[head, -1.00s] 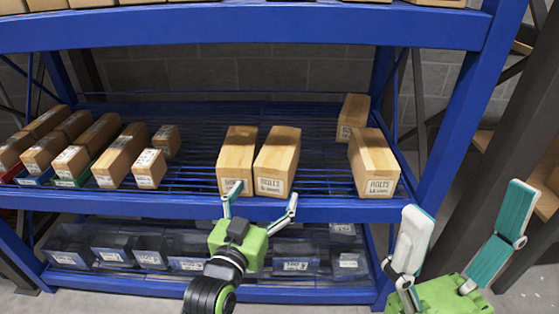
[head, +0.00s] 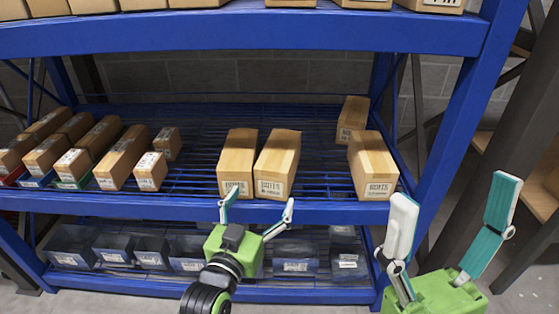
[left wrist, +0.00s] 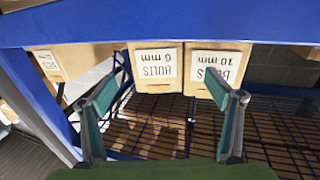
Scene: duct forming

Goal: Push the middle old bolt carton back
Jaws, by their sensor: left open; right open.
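Three bolt cartons stand along the front of the middle shelf: a left one (head: 237,158), a middle one (head: 277,160) and a right one (head: 373,160). The left and middle cartons stand side by side with a small gap. In the left wrist view, upside down, the middle carton (left wrist: 156,83) reads BOLTS 6 mm and its neighbour (left wrist: 212,88) 10 mm. My left gripper (head: 258,210) is open and empty in front of the shelf edge, below these two; its fingers (left wrist: 166,95) also show in the wrist view. My right gripper (head: 455,205) is open and empty, front right.
Another carton (head: 352,118) stands behind the right one. Smaller cartons (head: 119,158) fill the shelf's left side. The wire deck (head: 320,150) is clear behind the middle carton. A blue front beam (head: 330,213) edges the shelf; dark bins (head: 295,262) sit below.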

